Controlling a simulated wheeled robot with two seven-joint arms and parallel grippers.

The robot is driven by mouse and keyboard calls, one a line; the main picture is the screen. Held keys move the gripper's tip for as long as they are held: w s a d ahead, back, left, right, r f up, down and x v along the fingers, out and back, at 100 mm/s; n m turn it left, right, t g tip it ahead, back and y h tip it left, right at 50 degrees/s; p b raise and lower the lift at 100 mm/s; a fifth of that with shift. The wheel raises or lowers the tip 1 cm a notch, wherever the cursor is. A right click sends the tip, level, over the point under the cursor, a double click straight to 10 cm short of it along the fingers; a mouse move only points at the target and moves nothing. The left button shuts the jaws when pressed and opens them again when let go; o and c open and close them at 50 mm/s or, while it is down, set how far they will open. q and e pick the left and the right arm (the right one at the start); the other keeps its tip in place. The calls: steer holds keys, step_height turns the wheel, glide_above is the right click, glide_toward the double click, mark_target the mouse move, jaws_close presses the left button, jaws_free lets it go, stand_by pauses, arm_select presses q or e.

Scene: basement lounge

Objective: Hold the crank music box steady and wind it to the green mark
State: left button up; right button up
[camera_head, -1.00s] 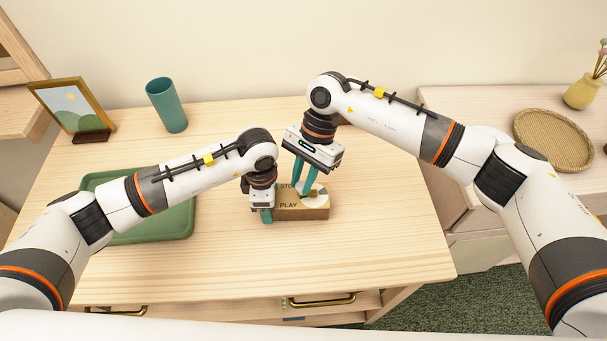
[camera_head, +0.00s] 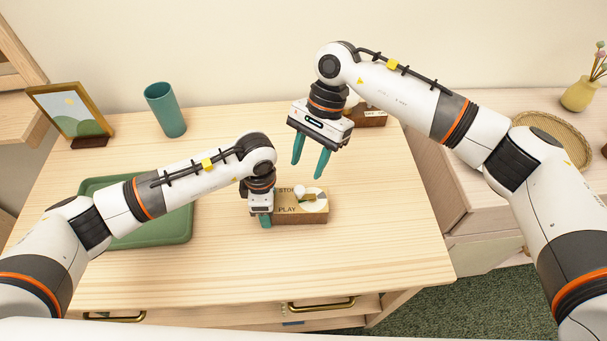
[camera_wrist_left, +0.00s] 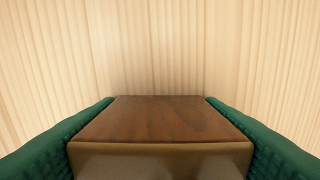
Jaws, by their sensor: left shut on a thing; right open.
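The music box (camera_head: 302,217) is a small wooden block on the table, with STOP and PLAY lettering and a pale round dial (camera_head: 316,199) on top. A whitish knob (camera_head: 299,191) shows at the dial's left; the green mark is too small to make out. My left gripper (camera_head: 265,220) is shut on the box's left end. In the left wrist view the box's brown wooden face (camera_wrist_left: 160,120) sits between both green fingers. My right gripper (camera_head: 310,163) is open and empty, above and behind the box, apart from it.
A green tray (camera_head: 150,238) lies at left under my left arm. A teal cup (camera_head: 166,110) and a picture frame (camera_head: 70,112) stand at the back left. A brown block (camera_head: 372,117) is partly hidden behind my right gripper. The table front is clear.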

steer(key=v, duration=0.6)
arm_select(q)
steer(key=o, duration=1.3)
steer(key=shift+r, duration=0.1)
step_height(320, 180, up, 12)
steer(key=shift+f, duration=0.1)
arm_select(e)
steer(key=shift+r, duration=0.1)
